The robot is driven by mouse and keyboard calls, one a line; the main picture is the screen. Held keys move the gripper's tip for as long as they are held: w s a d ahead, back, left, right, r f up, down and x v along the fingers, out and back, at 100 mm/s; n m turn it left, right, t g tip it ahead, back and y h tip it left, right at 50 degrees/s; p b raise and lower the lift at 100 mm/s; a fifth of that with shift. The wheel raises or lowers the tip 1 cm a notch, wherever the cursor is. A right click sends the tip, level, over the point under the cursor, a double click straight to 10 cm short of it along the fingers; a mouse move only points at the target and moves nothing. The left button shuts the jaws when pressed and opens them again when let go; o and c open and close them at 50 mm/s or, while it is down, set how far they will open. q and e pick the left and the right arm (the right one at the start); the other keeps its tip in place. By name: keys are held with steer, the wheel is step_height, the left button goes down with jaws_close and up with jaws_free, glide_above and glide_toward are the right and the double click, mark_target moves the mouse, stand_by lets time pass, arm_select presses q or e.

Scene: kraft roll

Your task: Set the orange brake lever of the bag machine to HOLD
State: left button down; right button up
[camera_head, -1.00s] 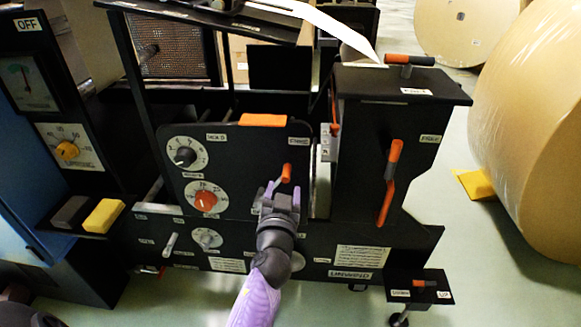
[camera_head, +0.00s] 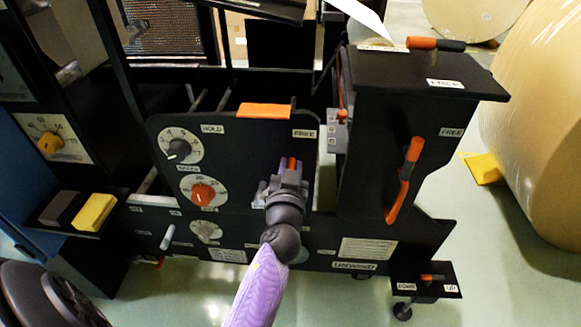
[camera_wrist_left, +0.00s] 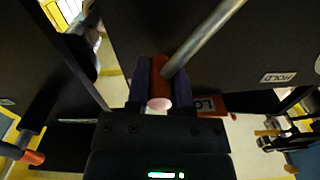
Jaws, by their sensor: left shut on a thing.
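The bag machine's dark front panel (camera_head: 245,165) carries a HOLD label (camera_head: 212,129) at upper left and a FREE label (camera_head: 304,134) at upper right. The orange brake lever (camera_head: 291,162) is on the right side of this panel, below FREE. My left gripper (camera_head: 288,172) is shut on its orange handle and hides most of it. In the left wrist view, the orange handle (camera_wrist_left: 159,68) sits between the fingers (camera_wrist_left: 160,85), with a metal rod (camera_wrist_left: 200,40) running to upper right. The HOLD label also shows there (camera_wrist_left: 278,77). My right gripper is not in view.
Two dials, one with a black knob (camera_head: 178,149) and one with a red knob (camera_head: 203,194), are left of my gripper. Another orange handle (camera_head: 404,180) is on the housing at right. An orange piece (camera_head: 265,111) tops the panel. A large kraft roll (camera_head: 540,140) stands far right.

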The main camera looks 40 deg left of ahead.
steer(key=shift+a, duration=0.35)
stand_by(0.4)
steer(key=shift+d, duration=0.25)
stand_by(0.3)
